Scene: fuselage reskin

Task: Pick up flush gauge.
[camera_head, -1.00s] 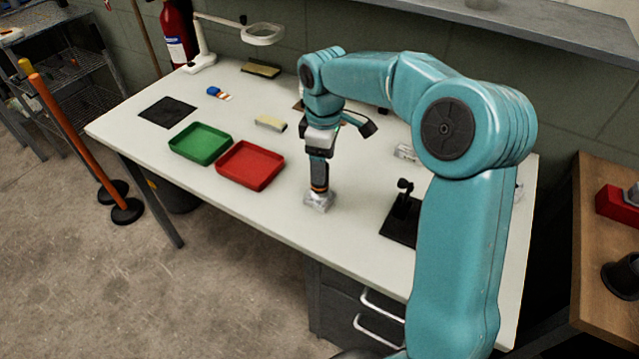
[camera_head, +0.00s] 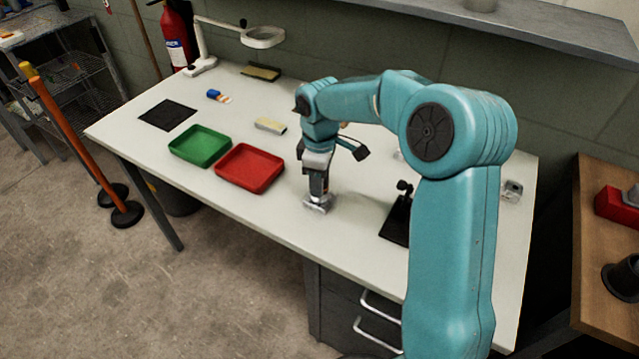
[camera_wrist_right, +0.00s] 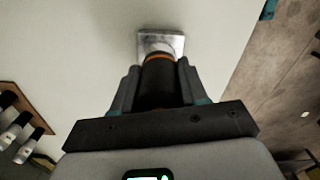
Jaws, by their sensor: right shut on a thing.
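The flush gauge has a dark upright body with an orange ring and a silver, squarish foot (camera_head: 317,205), near the front edge of the white workbench (camera_head: 255,215). My right gripper (camera_head: 318,187) points down from above and is shut around the gauge's body. In the right wrist view the fingers (camera_wrist_right: 157,85) lie on both sides of the dark body, with the orange ring and silver foot (camera_wrist_right: 160,42) beyond them. I cannot tell whether the foot touches the bench. My left gripper is not in view.
A red tray (camera_head: 249,168) and a green tray (camera_head: 200,146) stand left of the gauge. A black stand (camera_head: 397,218) is to its right, partly behind my arm. A dark mat (camera_head: 167,115) and a magnifier lamp (camera_head: 262,37) are farther back. The bench front left is clear.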

